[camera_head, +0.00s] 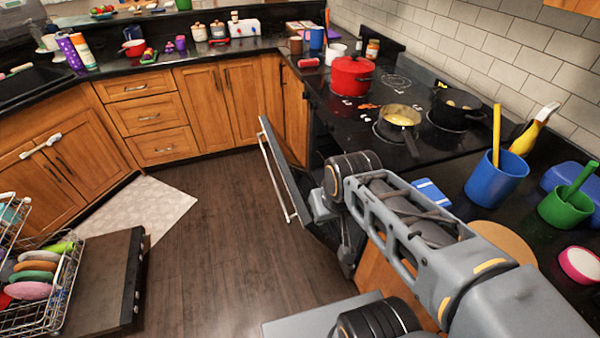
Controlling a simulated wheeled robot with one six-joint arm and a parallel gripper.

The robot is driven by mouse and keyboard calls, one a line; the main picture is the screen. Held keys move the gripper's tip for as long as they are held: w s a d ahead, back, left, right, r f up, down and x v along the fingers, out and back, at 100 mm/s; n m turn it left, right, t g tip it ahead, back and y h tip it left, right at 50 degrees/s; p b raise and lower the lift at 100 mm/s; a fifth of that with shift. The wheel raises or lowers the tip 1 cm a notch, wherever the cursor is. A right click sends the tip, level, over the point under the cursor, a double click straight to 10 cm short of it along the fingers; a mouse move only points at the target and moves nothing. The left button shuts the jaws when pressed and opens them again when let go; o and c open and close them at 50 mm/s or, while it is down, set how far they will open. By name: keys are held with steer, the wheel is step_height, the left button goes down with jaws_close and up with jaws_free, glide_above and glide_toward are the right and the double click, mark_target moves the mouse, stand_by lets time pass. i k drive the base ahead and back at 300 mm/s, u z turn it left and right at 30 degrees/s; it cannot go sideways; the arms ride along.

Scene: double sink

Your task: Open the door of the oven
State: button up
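The oven door (287,172) is partly open, tilted out from the front of the black stove (335,108). Its long silver handle (275,182) runs along the outer face, toward the floor side. A dark gap shows between the door and the oven body. My gripper (346,258) points down at the near end of the door, on the oven side, apart from the handle. My wrist and forearm hide part of it, so its fingers are not clear. I cannot tell whether it touches the door.
A red pot (351,78), a pan (399,117) and a dark pot (455,108) stand on the stovetop. A blue cup (495,178) is on the right counter. An open dishwasher door (100,280) with a dish rack is at lower left. The wooden floor (205,240) between is clear.

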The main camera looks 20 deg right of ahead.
mark_target(299, 184)
steer(key=u, duration=0.75)
steer(key=i, duration=0.5)
steer(key=u, duration=0.9)
steer(key=i, duration=1.55)
steer(key=z, duration=1.2)
steer(key=i, duration=0.3)
steer(key=z, duration=0.3)
